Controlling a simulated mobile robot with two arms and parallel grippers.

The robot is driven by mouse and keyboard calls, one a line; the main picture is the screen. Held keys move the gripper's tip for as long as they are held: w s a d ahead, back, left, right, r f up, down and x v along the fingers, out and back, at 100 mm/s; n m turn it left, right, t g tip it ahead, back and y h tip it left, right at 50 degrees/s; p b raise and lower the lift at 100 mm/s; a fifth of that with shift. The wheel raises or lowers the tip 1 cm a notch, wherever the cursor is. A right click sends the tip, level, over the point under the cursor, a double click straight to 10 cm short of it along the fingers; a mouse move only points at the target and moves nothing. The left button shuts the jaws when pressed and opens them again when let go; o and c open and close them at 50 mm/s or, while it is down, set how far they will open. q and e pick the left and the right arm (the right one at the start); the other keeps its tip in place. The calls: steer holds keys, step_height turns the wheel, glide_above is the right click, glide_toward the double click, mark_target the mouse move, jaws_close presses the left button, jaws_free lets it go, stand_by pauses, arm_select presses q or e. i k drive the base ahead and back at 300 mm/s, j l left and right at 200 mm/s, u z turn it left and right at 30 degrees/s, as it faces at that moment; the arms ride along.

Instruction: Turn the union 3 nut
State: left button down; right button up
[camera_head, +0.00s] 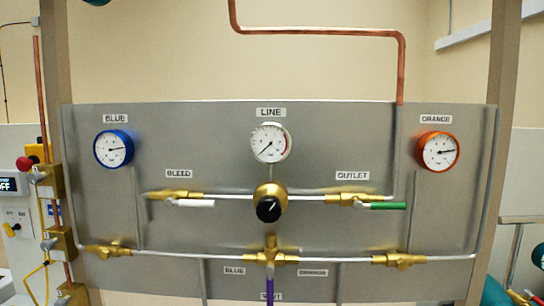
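No label reading "union 3" is legible, so I cannot tell which fitting it is. Brass fittings sit on the grey panel (330,140): a lower left fitting (106,250), a lower right fitting (400,260) and a centre cross-shaped fitting (270,256) above a purple handle or tube (270,284). More brass fittings (57,240) stand on a copper pipe left of the panel, partly cut off at the bottom. Neither gripper shows in the head view.
A black regulator knob (269,209) sits mid-panel, between the white BLEED handle (195,203) and green OUTLET handle (388,206). Blue (114,149), LINE (271,143) and orange (438,151) gauges line the top. A red button (24,163) is at far left. Posts flank the panel.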

mark_target(36, 178)
steer(key=u, duration=1.25)
